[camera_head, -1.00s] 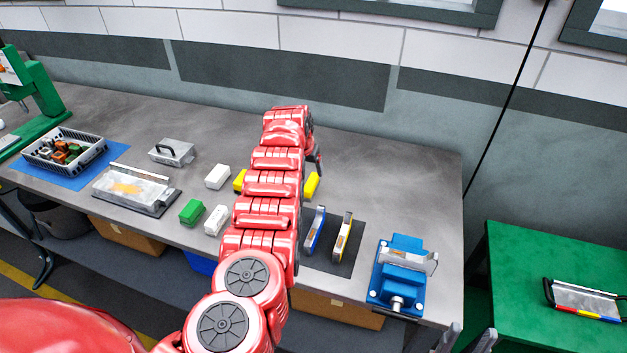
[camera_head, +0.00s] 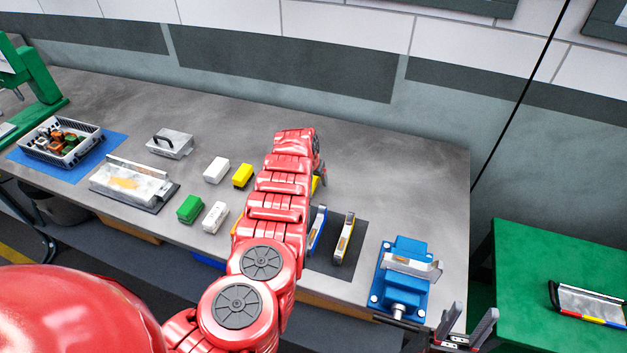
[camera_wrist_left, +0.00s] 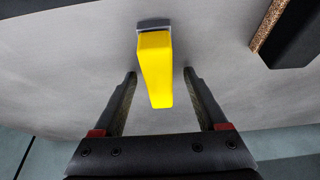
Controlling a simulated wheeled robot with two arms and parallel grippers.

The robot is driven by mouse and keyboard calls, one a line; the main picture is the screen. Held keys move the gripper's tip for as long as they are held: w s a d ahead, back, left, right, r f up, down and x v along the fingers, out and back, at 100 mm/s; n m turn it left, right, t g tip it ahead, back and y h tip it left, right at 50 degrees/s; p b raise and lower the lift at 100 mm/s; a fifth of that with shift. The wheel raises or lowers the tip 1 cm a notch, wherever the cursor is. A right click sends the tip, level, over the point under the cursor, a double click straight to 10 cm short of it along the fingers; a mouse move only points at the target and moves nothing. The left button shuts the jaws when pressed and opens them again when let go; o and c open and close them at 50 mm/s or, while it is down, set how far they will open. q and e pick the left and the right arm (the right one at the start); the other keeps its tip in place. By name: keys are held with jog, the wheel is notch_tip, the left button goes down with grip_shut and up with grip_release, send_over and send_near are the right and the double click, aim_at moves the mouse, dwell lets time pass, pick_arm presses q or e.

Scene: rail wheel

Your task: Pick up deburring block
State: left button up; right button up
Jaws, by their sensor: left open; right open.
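A yellow block (camera_wrist_left: 156,70) with a grey end lies on the workbench in the left wrist view, between the fingers of my open left gripper (camera_wrist_left: 159,74). There is a gap on both sides, so the fingers do not grip it. In the head view my left arm covers most of this yellow block (camera_head: 316,185) and most of the left gripper (camera_head: 321,178). My right gripper (camera_head: 466,322) is open and empty at the lower right, in front of the bench. I cannot tell by label which block is the deburring block.
Another yellow block (camera_head: 243,176), a green block (camera_head: 189,209) and white blocks (camera_head: 216,170) lie left of my arm. Two handled tools (camera_head: 343,238) lie on a dark mat (camera_head: 352,262). A blue vise (camera_head: 402,285) stands at right. The back of the bench is clear.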

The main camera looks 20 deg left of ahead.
pick_arm(q)
jog(key=shift+s+d+r, duration=0.1)
jog(key=shift+s+r, duration=0.1)
jog(key=shift+s, duration=0.05)
jog(key=shift+w+f, duration=0.25)
jog(key=shift+f, duration=0.15)
jog(key=shift+c, duration=0.3)
jog(key=shift+s+r, duration=0.15)
jog(key=c, duration=0.7)
grip_shut()
